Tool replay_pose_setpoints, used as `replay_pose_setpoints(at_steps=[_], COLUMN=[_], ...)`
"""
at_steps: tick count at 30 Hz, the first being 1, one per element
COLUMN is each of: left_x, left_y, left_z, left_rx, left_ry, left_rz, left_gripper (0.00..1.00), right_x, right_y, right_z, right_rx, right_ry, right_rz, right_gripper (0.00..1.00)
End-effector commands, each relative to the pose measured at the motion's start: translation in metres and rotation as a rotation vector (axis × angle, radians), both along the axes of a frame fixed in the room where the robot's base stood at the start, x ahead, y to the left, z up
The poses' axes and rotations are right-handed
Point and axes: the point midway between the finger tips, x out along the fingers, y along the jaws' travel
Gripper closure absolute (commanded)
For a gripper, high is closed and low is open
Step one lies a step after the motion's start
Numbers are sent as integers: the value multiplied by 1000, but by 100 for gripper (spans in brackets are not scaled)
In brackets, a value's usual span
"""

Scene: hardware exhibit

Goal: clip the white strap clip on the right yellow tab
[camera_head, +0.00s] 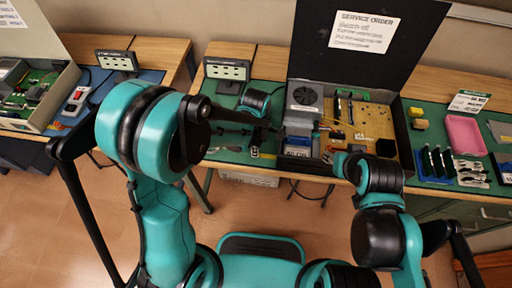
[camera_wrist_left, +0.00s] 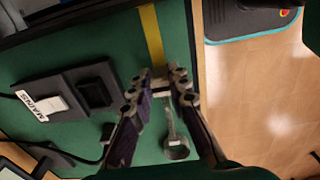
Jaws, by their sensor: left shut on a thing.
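My left gripper (camera_wrist_left: 160,84) is shut on a small pale piece (camera_wrist_left: 160,90), which looks like the white strap clip. It is mostly hidden between the fingertips. A thin grey stem with a ring (camera_wrist_left: 177,149) shows between the fingers in the left wrist view; I cannot tell whether it joins the clip. A yellow strip (camera_wrist_left: 152,36) lies just beyond the fingertips on the green mat; I cannot tell whether it is a yellow tab. In the head view the left gripper (camera_head: 256,147) is low over the mat's front part, left of the open case. My right gripper's fingers cannot be made out.
A black switch box labelled MAINS (camera_wrist_left: 80,92) is beside the left gripper on the mat (camera_wrist_left: 80,140). The open black case (camera_head: 402,135) with a board and fan stands to the right. My right arm is in front of it. A pink tray (camera_head: 465,134) is farther right.

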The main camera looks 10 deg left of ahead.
Motion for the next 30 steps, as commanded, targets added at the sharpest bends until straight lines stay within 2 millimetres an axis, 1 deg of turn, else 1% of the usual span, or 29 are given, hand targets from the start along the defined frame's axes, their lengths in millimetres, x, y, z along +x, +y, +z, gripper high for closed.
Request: replay_pose_setpoints(at_steps=[18, 23, 24, 25, 26, 30], left_x=[0, 0, 0, 0, 0, 0], left_y=[0, 0, 0, 0, 0, 0], left_z=[-10, -10, -10, -10, -10, -10], left_rx=[0, 0, 0, 0, 0, 0], left_ry=[0, 0, 0, 0, 0, 0], left_rz=[0, 0, 0, 0, 0, 0], left_gripper=[96, 96, 73, 65, 59, 59], right_x=[0, 0, 0, 0, 0, 0], right_y=[0, 0, 0, 0, 0, 0], right_z=[-9, -9, -9, -9, -9, -9], right_rx=[0, 0, 0, 0, 0, 0], right_ry=[0, 0, 0, 0, 0, 0], right_rz=[0, 0, 0, 0, 0, 0], right_gripper=[60, 60, 60, 60, 60, 60])
